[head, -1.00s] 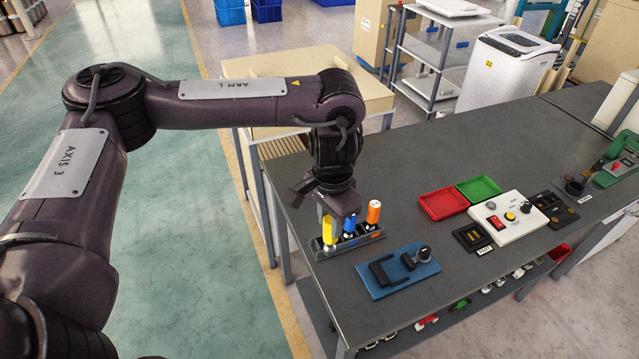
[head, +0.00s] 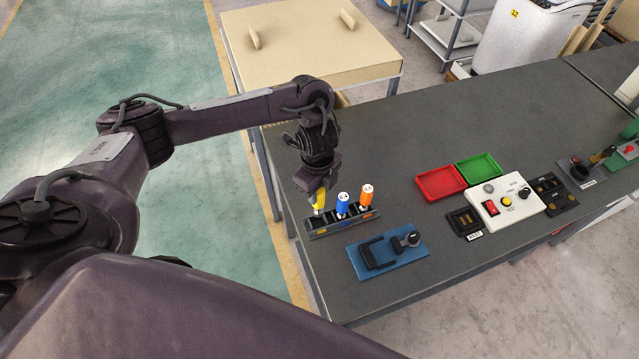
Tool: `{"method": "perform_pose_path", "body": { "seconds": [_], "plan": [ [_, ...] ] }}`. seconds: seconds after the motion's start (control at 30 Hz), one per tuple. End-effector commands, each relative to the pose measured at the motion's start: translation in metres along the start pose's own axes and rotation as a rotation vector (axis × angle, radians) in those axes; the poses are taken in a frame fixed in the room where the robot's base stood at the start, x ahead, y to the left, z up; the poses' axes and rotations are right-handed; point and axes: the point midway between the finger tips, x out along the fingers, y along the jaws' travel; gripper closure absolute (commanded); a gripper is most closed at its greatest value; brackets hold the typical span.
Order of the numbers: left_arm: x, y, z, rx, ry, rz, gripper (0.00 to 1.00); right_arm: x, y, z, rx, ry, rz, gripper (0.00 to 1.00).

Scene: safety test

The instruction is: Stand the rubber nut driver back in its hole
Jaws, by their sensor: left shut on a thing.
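My left gripper (head: 317,190) is shut on a yellow-handled driver (head: 320,200), which looks slightly tilted at the left end of a dark tool rack (head: 343,226). The jaws hide part of the handle. I cannot tell whether the driver's lower end is in a hole or just above it. A blue-handled driver (head: 343,203) and an orange-handled driver (head: 366,195) stand upright in the rack to the right. My right gripper is not in view.
A blue mat with black fittings (head: 372,268) lies in front of the rack. Red (head: 441,183) and green (head: 479,168) trays and a white button panel (head: 512,218) are to the right. The grey bench (head: 400,150) is clear behind the rack.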

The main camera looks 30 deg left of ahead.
Motion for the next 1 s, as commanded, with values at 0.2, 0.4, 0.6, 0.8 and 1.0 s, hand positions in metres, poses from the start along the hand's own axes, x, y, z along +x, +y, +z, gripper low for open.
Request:
{"method": "perform_pose_path", "body": {
  "seconds": [0.2, 0.4, 0.6, 0.8, 1.0],
  "plan": [
    [0.019, 0.000, 0.000, -0.001, 0.000, 0.000, 0.96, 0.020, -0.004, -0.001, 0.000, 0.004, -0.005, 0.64],
    [0.037, 0.000, 0.000, -0.002, 0.001, -0.001, 0.96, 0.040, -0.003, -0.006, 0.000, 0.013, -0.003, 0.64],
    [0.048, 0.000, 0.000, -0.002, 0.001, 0.000, 0.96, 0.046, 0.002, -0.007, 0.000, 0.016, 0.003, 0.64],
    [0.051, 0.000, 0.000, -0.002, 0.001, 0.000, 0.96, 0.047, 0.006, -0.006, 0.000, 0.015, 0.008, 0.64],
    [0.051, 0.000, -0.001, -0.002, 0.001, 0.000, 0.96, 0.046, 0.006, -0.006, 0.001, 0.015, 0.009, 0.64]
  ]
}}
